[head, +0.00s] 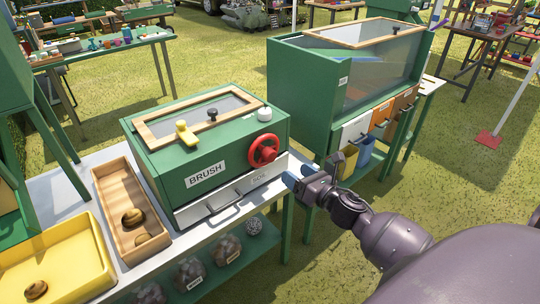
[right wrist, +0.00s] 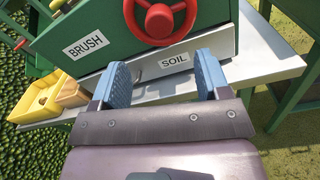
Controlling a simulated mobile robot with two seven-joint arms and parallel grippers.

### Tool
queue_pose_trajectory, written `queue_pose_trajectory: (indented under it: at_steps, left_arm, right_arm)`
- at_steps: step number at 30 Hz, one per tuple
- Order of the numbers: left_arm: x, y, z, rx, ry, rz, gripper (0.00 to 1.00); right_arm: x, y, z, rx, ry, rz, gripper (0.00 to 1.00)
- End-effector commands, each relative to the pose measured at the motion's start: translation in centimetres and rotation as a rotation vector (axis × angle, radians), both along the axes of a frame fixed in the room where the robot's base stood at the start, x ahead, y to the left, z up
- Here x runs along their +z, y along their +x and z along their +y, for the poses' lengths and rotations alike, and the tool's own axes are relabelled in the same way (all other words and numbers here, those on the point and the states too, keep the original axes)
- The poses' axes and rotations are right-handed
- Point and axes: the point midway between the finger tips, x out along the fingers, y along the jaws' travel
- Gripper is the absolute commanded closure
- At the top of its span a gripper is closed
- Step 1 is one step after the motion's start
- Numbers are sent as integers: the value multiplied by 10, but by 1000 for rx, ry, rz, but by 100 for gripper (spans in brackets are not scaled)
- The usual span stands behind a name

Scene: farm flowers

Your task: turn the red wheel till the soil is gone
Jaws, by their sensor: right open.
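The red wheel (head: 264,150) is mounted on the front right of a green box (head: 160,165) labelled BRUSH. It also shows at the top of the right wrist view (right wrist: 160,18). Below it is a pale drawer front (head: 215,203) with a SOIL label (right wrist: 174,61). My right gripper (head: 298,178) is open and empty, in front of the box's lower right side, apart from the wheel. In the right wrist view its two blue fingers (right wrist: 164,80) point at the SOIL panel, below the wheel. I cannot see any soil clearly. My left gripper is not in view.
A wooden tray (head: 108,190) and a yellow tray (head: 101,262), holding brown round objects, stand left of the box. The box lid has a yellow handle (head: 186,134) and a black knob (head: 212,113). A larger green glass-fronted case (head: 298,82) stands behind right.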

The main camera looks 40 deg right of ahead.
Motion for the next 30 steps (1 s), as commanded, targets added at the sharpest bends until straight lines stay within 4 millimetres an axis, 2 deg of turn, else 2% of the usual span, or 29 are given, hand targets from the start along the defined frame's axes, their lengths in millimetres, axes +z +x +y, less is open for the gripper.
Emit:
queue_pose_trajectory:
  at_steps: [5,19,24,30]
  left_arm:
    - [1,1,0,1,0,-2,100]
    - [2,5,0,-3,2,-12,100]
    - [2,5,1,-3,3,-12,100]
    - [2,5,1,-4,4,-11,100]
  right_arm:
    - [1,18,2,0,1,-2,31]
    - [0,87,10,1,2,-1,31]
    - [0,101,11,0,4,-1,31]
    - [0,106,12,-1,4,1,31]
